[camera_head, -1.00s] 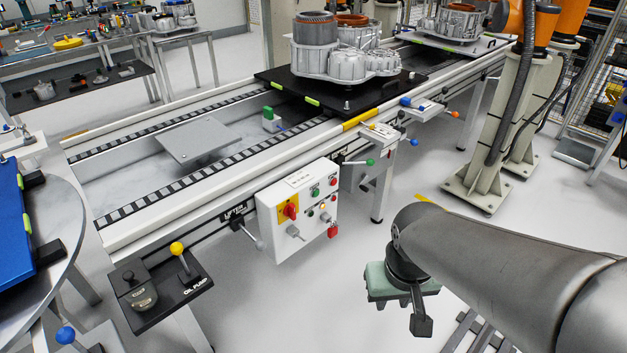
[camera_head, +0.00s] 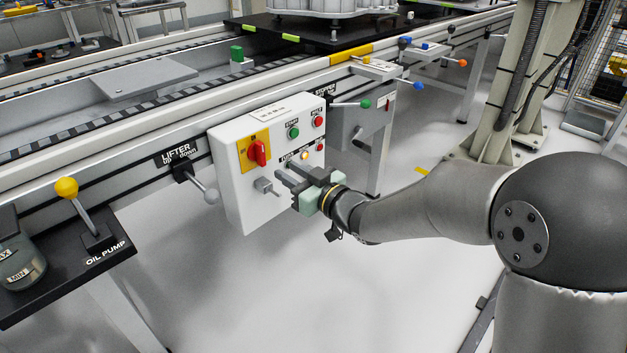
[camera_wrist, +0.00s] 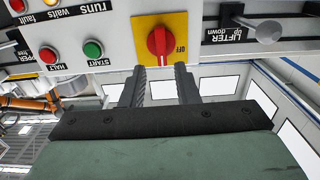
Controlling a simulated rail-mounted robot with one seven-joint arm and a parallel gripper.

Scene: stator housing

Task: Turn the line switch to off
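The control box (camera_head: 275,208) is white and hangs on the front of the line. On its yellow plate (camera_head: 243,150) is a red rotary switch (camera_head: 257,152) with its grip about upright. In the wrist view the red switch (camera_wrist: 160,41) shows the word OFF at its right; that picture is upside down. My gripper (camera_head: 284,168) is in front of the box's lower right part, right of and below the red switch. In the wrist view its fingers (camera_wrist: 160,68) are apart and empty, just below the switch in the picture. I cannot tell whether they touch the box.
A grey knob (camera_head: 265,187) sits below the red switch. The green start button (camera_head: 293,131), red halt button (camera_head: 318,121) and lamps are beside it. The lifter lever (camera_head: 209,194) projects left of the box, and the yellow-knobbed oil pump lever (camera_head: 67,188) stands further left.

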